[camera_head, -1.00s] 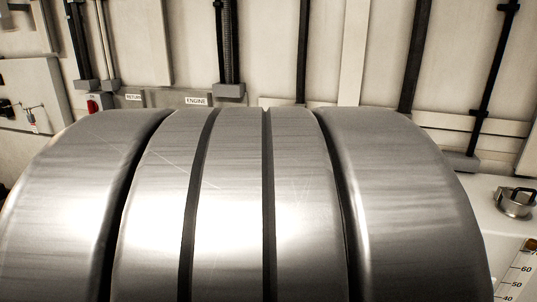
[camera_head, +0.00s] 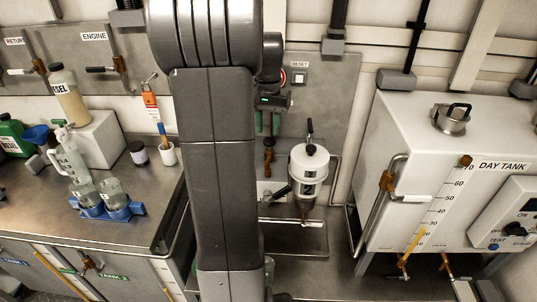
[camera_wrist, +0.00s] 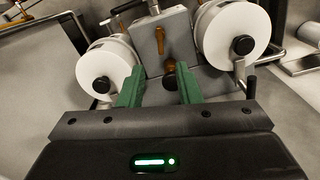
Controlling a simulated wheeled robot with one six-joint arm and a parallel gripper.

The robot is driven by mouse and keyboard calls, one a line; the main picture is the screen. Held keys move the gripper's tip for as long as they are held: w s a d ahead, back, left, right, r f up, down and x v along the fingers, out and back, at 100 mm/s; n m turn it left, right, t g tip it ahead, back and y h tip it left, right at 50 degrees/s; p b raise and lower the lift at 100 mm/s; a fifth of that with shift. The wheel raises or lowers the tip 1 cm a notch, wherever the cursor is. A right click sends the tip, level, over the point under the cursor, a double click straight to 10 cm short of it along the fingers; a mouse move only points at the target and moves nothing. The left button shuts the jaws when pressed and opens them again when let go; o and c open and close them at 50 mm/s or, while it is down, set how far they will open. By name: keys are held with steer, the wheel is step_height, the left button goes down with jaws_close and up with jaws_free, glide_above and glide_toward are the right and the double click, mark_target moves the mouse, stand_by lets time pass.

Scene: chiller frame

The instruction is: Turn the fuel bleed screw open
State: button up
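My gripper (camera_head: 268,132) points down in front of the back wall, its two green fingers apart with nothing clearly held between them. It also shows in the wrist view (camera_wrist: 159,70). A small brown round part and a dark knob (camera_wrist: 170,82) show between the fingers. I cannot tell which part is the fuel bleed screw. White round filter housings with dark centre knobs flank the block, left (camera_wrist: 102,68) and right (camera_wrist: 232,32). One white housing (camera_head: 309,172) shows in the head view.
The white day tank (camera_head: 400,140) stands at the right with a pipe and valve on its side. A bench (camera_head: 110,205) at the left holds bottles and jars in a blue rack (camera_head: 106,210). My arm hides the middle of the head view.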

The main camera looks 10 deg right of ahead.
mark_target(268, 159)
step_height(268, 159, down, 11)
steer(key=shift+r, duration=0.1)
stand_by(0.3)
jaws_close()
